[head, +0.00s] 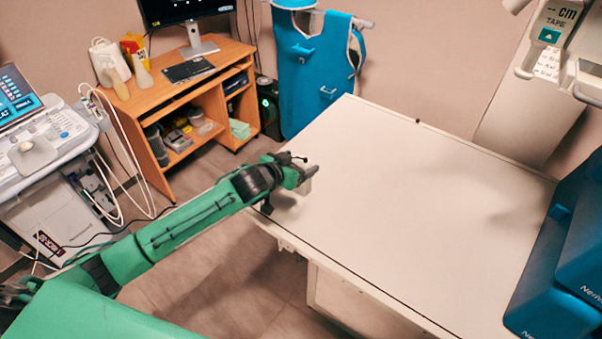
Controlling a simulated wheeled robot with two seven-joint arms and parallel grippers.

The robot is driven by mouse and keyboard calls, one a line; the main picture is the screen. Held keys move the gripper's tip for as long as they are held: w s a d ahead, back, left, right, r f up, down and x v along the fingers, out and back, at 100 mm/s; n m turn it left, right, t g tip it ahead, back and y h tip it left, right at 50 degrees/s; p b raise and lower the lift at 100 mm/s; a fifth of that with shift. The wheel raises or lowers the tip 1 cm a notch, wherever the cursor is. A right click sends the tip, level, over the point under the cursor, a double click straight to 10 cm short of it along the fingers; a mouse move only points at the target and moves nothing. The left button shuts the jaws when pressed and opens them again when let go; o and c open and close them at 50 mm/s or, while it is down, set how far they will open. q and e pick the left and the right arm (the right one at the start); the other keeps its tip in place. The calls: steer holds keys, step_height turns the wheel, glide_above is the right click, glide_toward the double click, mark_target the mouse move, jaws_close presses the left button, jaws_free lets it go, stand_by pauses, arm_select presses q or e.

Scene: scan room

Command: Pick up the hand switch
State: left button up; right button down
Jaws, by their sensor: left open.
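My left arm, green with black joints, reaches in from the left, and its open left gripper (303,170) is at the left edge of the white table (420,210). The dark fingers are small in the picture. A small pale shape shows beside the fingertips; I cannot tell what it is or whether the gripper touches it. I cannot clearly make out a hand switch. My right gripper is not in view.
The table top is mostly bare, with a small dark knob (417,120) at its far edge. A wooden desk (185,90) with a monitor stands at the back left. An ultrasound machine (45,150) is at the left. A blue apron (312,75) hangs behind. Blue padded blocks (565,270) are at right.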

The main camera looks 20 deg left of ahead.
arm_select(q)
steer(key=shift+c, duration=0.2)
steer(key=c, duration=1.4)
steer(key=shift+c, duration=0.4)
steer(key=shift+r, duration=0.15)
